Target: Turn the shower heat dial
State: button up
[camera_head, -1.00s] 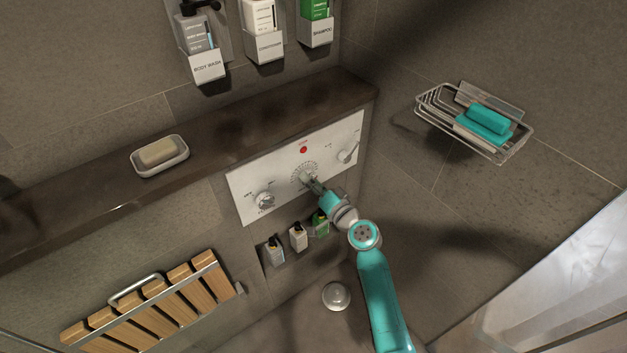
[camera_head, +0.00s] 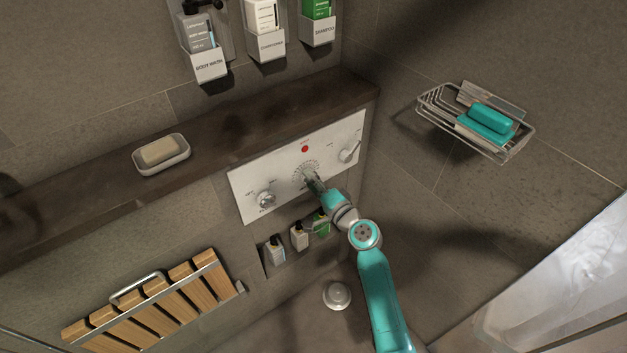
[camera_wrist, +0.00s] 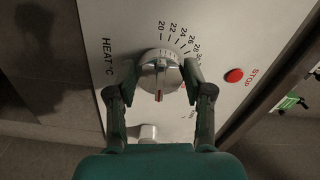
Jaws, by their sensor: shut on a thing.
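The shower heat dial (camera_wrist: 160,73) is a round silver knob with a red mark, on a white control panel (camera_head: 250,193). In the wrist view, numbers from 20 upward fan around its far side, beside the words HEAT °C. My gripper (camera_wrist: 160,80) has one finger on each side of the dial and is shut on it. In the head view my gripper (camera_head: 312,182) reaches the middle of the panel and hides most of the dial. The red mark points toward my palm in the wrist view.
A red stop button (camera_head: 305,149) sits above the dial. Other knobs are at the panel's left (camera_head: 266,199) and right (camera_head: 348,154). A dark ledge (camera_head: 230,130) runs above, with a soap dish (camera_head: 161,154). Small bottles (camera_head: 299,237) stand in a niche below. A wire basket (camera_head: 478,120) hangs at right.

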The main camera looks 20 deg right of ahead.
jog(key=shift+w+a+r, duration=0.1)
jog(key=shift+a+r, duration=0.05)
jog(key=shift+r, duration=0.3)
jog(key=o, duration=1.1)
jog(key=shift+o, duration=0.2)
jog(key=shift+f, duration=0.15)
jog(key=v, duration=1.2)
